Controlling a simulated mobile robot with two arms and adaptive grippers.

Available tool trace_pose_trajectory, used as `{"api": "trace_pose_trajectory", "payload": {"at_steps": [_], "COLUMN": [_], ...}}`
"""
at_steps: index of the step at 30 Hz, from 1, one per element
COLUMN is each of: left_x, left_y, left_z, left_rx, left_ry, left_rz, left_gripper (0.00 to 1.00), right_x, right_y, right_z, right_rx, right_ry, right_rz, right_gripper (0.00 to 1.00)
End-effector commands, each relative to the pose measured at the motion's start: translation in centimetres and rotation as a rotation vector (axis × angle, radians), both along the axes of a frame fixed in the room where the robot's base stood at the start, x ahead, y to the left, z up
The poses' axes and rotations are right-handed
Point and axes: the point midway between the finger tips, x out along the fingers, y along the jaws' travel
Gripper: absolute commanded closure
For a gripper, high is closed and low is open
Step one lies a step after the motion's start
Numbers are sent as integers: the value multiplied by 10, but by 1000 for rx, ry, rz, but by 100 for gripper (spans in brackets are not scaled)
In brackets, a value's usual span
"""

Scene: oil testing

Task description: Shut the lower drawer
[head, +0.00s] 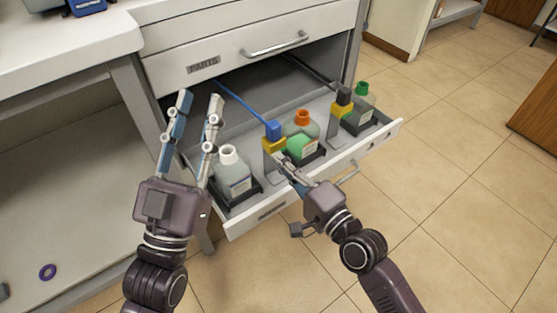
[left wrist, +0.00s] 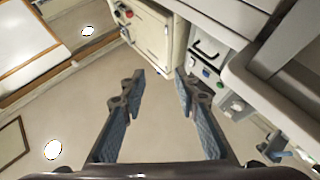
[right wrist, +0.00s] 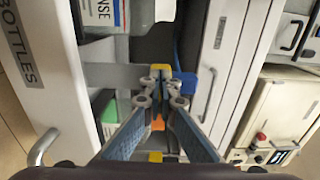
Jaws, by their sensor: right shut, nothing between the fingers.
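The lower drawer (head: 385,136) is pulled out, with bottles standing in it. Its white front, labelled BOTTLES, shows in the right wrist view (right wrist: 40,95), with its metal handle (right wrist: 42,147). My right gripper (head: 281,158) is shut and empty, with its fingers over the drawer's front edge near the middle. In the right wrist view its fingertips (right wrist: 161,82) overlap the drawer's contents; contact is unclear. My left gripper (head: 201,97) is open and empty, in front of the cabinet at the drawer's left end. Its spread fingers (left wrist: 160,78) show in the left wrist view.
The shut upper drawer (head: 245,50), labelled PARTS, is above. The lower drawer holds a white-capped bottle (head: 233,175), an orange-capped bottle (head: 301,124) and a green-capped bottle (head: 361,100). A blue-and-yellow piece (head: 274,136) stands between bottles. The tiled floor (head: 455,150) at right is clear.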

Motion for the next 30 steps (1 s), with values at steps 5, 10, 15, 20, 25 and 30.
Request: {"api": "trace_pose_trajectory", "payload": {"at_steps": [5, 10, 15, 20, 25, 30], "left_x": [-7, -9, -9, -8, -1, 11], "left_y": [1, 1, 1, 1, 0, -1], "left_z": [10, 12, 12, 12, 2, -16], "left_rx": [-16, -19, -19, -18, -2, 25], "left_ry": [-55, -67, -66, -62, -4, 91], "left_rz": [-3, -4, -4, -4, -1, 4], "left_gripper": [71, 71, 71, 71, 71, 71], "right_x": [8, 9, 9, 11, 23, 51], "right_y": [6, 7, 7, 8, 17, 37], "right_z": [0, 0, 0, 1, 2, 4], "right_rx": [1, 1, 1, 1, 2, 4], "right_ry": [1, 1, 1, 1, -1, -2], "right_rz": [0, 0, 0, 0, 0, 0], "right_gripper": [100, 100, 100, 100, 100, 100]}}
